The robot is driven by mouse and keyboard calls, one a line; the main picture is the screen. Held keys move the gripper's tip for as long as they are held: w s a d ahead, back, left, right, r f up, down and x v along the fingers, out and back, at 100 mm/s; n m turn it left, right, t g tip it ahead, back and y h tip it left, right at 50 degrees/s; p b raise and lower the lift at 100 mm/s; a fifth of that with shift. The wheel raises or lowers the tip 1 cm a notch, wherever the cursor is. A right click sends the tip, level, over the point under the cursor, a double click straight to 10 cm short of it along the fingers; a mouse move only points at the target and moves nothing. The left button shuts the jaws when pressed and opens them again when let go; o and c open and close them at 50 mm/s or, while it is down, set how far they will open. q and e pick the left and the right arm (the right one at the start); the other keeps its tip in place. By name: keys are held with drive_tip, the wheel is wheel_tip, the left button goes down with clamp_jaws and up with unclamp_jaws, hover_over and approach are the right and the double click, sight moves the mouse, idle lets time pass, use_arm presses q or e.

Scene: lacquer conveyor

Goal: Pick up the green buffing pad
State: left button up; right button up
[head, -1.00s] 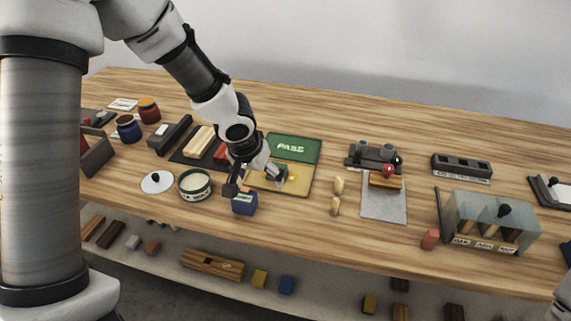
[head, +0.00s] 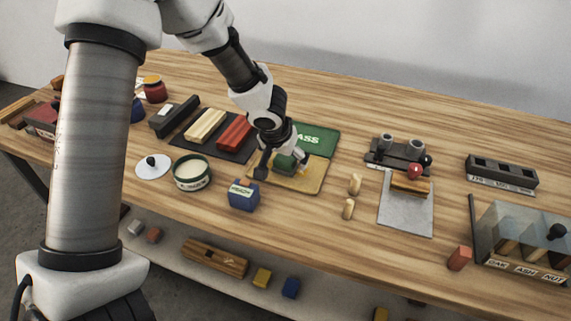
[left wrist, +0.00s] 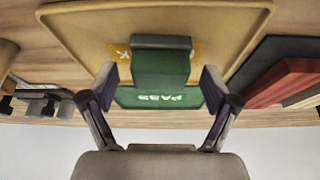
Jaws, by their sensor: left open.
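The green buffing pad (head: 286,162) sits on the tan, yellowish tray (head: 297,186), just in front of the green PASS panel (head: 318,138). In the left wrist view the pad (left wrist: 160,68) is a green block with a dark grey edge, in the middle of the picture. My left gripper (head: 280,167) is open over the tray. Its fingers (left wrist: 160,88) stand on either side of the pad, with gaps showing in the left wrist view. The fingers and wrist hide part of the pad in the head view. My right gripper is not in view.
A blue box (head: 243,195) stands in front of the tray, and a round green-rimmed tin (head: 192,173) is to its left. A dark mat with a red block (head: 235,132) lies close left of the tray. Two small wooden pegs (head: 354,184) stand to the right.

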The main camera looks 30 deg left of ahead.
use_arm(q)
drive_tip(key=c, duration=1.2)
drive_tip(key=shift+r, duration=0.15)
drive_tip(key=shift+c, duration=0.2)
wheel_tip(320, 180, up, 10)
drive_tip(key=p, duration=0.5)
drive_tip(key=shift+f, duration=0.2)
wheel_tip(320, 180, up, 8)
drive_tip(key=p, duration=0.2)
hover_over(285, 158)
drive_tip(key=shift+w+r, duration=0.1)
